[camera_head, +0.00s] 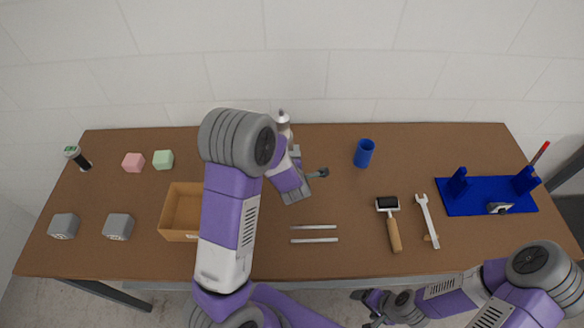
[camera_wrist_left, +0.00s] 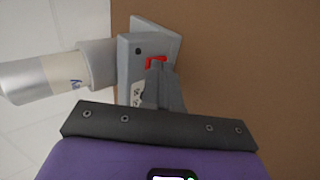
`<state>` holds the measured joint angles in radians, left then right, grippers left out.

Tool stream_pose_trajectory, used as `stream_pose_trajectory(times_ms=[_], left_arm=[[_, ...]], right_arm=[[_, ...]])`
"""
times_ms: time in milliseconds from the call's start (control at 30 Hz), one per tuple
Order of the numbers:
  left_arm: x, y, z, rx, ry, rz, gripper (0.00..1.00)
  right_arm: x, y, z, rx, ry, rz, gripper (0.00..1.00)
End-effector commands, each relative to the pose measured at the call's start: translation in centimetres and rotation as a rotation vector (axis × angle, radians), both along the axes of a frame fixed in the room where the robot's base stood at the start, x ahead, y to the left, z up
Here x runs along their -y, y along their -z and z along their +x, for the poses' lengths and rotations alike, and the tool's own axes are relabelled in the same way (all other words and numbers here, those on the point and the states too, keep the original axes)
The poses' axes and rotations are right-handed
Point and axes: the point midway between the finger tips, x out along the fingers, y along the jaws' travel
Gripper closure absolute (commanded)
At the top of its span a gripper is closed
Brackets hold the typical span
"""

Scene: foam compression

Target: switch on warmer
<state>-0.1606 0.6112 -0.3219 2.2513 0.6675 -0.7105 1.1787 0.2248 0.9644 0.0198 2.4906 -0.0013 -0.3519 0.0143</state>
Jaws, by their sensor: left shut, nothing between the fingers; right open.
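The warmer is a grey body (camera_wrist_left: 130,62) with a red switch (camera_wrist_left: 156,62) on its face, seen in the left wrist view. A silver cylinder (camera_wrist_left: 45,78) extends from its left side. In the head view the cylinder's silver top (camera_head: 283,120) shows behind my left arm, which hides much of the warmer. My left gripper (camera_wrist_left: 160,90) is shut and empty, its fingertips at or just beside the red switch; contact cannot be told. My right gripper (camera_head: 368,308) is open and empty off the table's front edge.
An open tan box (camera_head: 168,219) stands left of my left arm. Several small blocks (camera_head: 133,162) sit left.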

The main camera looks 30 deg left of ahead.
Motion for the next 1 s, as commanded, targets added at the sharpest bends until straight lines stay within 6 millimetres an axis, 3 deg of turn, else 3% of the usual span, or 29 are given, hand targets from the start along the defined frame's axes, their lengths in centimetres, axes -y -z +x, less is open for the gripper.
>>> stream_pose_trajectory(times_ms=[167, 533, 700, 1000], left_arm=[[2.1, -0.4, -1.8, 0.001, 0.011, -0.002, 1.00], [4.9, -6.1, -6.8, 0.003, 0.011, -0.001, 1.00], [5.5, -7.2, -7.9, 0.000, 0.010, -0.001, 1.00], [5.6, -7.3, -8.2, 0.000, 0.009, 0.000, 1.00]], right_arm=[[0.0, 0.4, 0.0, 0.000, 0.000, 0.000, 0.19], [0.0, -1.0, 0.0, 0.000, 0.000, 0.000, 0.19], [0.0, -1.3, 0.0, 0.000, 0.000, 0.000, 0.19], [0.0, -1.3, 0.0, 0.000, 0.000, 0.000, 0.19]])
